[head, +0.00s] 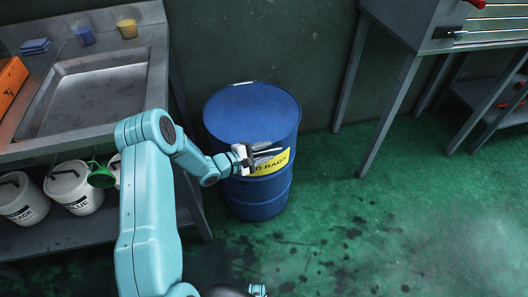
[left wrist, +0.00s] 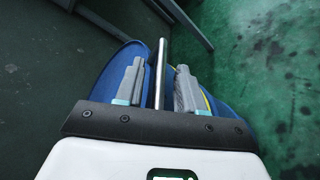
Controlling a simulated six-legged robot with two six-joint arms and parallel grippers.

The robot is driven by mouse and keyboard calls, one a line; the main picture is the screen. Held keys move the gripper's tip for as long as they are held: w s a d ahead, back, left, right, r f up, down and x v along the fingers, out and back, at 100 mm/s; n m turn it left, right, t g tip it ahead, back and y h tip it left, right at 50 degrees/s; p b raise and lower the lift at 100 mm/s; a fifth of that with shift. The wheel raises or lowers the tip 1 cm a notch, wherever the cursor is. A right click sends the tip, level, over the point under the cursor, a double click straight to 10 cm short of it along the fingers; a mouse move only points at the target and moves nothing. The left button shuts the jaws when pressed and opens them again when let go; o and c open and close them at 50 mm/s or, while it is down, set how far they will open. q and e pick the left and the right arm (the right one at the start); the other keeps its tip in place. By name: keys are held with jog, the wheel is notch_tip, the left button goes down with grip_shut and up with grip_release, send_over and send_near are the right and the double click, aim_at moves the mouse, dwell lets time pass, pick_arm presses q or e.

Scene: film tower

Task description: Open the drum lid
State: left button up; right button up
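The blue drum (head: 246,195) stands on the green floor with its flat blue lid (head: 250,108) lying on top, closed. A yellow label (head: 272,163) is on its front. My left gripper (head: 264,156) is at the drum's front, just below the rim, partly covering the label. In the left wrist view its two grey fingers (left wrist: 158,75) are apart. A thin metal bar (left wrist: 160,60) stands between them, with a visible gap on each side. The blue drum (left wrist: 105,70) shows behind the fingers.
A metal sink bench (head: 150,75) stands left of the drum, with white buckets (head: 75,190) on its lower shelf. A metal table (head: 410,25) with legs is at the upper right. The green floor (head: 400,220) right of the drum is clear.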

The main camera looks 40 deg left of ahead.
pick_arm(q)
grip_shut()
